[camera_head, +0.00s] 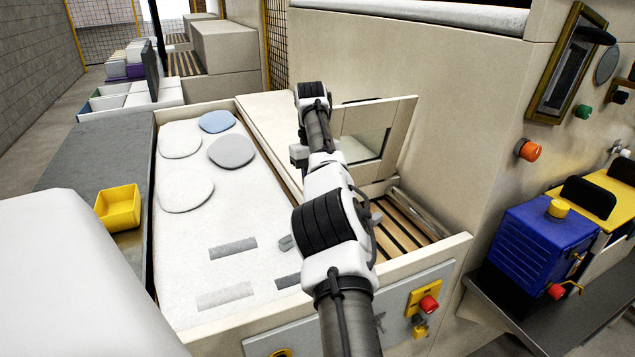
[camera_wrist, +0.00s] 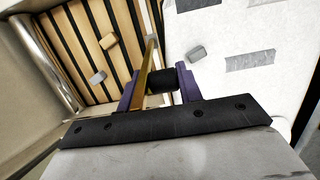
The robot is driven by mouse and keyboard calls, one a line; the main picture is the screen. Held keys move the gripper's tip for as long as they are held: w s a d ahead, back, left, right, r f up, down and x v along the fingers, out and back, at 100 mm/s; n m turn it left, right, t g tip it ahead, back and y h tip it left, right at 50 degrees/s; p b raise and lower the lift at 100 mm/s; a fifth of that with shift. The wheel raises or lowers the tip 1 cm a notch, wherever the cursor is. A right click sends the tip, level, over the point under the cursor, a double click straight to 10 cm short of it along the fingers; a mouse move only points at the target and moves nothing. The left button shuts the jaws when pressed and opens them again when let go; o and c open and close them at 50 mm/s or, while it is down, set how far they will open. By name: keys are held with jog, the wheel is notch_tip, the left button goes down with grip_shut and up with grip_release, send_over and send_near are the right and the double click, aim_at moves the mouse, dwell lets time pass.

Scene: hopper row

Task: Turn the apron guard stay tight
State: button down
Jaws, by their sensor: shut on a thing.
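In the wrist view my gripper (camera_wrist: 159,72) has its two purple fingers on either side of a short black knob (camera_wrist: 160,80) and is shut on it. A thin brass-coloured bar (camera_wrist: 149,62) runs up beside the knob; I take these to be the stay, though how they join is hidden. In the head view a cream framed panel with a window (camera_head: 404,130), seemingly the guard, stands raised behind my arm. My arm hides the gripper and the knob there. Whether the knob is tight cannot be seen.
A white bed (camera_head: 185,245) with round pads lies left of my arm, and a slatted wooden section (camera_head: 405,225) lies right. A yellow bin (camera_head: 118,207) sits on the grey ledge. A red button (camera_head: 429,304) is on the front panel. A blue box (camera_head: 535,245) stands right.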

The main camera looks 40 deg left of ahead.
jog(key=shift+s+a+f, duration=0.2)
jog(key=shift+s+f, duration=0.15)
jog(key=shift+f, duration=0.05)
jog(key=c, duration=1.2)
grip_release()
jog(key=shift+o, duration=0.3)
jog(key=shift+s+a, duration=0.1)
jog(key=shift+a, duration=0.1)
jog(key=shift+r, duration=0.15)
jog(key=shift+w+d+r, duration=0.1)
jog(key=shift+w+d, duration=0.05)
jog(key=shift+w, duration=0.05)
jog(key=shift+d, duration=0.1)
